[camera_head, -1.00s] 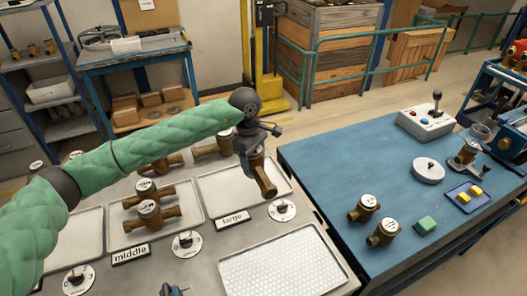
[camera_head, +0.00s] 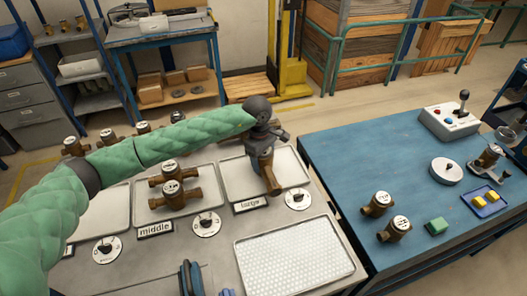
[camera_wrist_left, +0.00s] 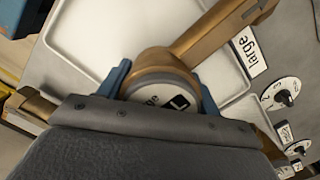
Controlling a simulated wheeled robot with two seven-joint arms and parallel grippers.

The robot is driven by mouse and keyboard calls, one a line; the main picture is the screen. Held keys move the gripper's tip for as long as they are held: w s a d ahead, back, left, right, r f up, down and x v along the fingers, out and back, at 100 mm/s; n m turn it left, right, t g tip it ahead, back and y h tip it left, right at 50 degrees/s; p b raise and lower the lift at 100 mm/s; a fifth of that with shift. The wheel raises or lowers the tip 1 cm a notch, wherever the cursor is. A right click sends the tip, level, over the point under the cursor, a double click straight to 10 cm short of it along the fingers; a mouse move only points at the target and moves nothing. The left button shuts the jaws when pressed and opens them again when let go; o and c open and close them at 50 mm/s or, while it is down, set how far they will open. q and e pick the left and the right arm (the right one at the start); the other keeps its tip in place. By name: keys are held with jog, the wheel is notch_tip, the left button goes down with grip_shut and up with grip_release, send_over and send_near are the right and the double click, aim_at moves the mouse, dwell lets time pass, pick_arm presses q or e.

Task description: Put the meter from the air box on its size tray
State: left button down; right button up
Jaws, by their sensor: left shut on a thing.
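My left gripper (camera_head: 262,140) is shut on a brown brass meter (camera_head: 268,174) with a round pale cap. The meter hangs tilted, its pipe end pointing down, over the tray (camera_head: 292,168) labelled "large" (camera_head: 252,205). Whether it touches the tray is hard to tell. In the left wrist view, blue fingers (camera_wrist_left: 163,92) stand on both sides of the cap of the meter (camera_wrist_left: 165,62), and its pipe reaches to the upper right. The bare white tray (camera_wrist_left: 95,32) lies behind it. My right gripper is not in view.
The "middle" tray (camera_head: 208,207) holds two meters (camera_head: 175,193). More meters stand behind my left arm. A perforated white tray (camera_head: 295,262) lies in front. Round dials (camera_head: 298,199) sit by the labels.

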pick_arm(q)
jog(key=shift+f, duration=0.2)
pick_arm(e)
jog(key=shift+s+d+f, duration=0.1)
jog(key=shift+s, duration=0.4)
pick_arm(q)
jog(key=shift+f, duration=0.1)
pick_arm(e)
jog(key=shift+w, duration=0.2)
pick_arm(q)
jog(key=c, duration=0.6)
grip_release()
jog(key=shift+f, duration=0.1)
jog(key=o, duration=0.3)
jog(key=shift+s, duration=0.1)
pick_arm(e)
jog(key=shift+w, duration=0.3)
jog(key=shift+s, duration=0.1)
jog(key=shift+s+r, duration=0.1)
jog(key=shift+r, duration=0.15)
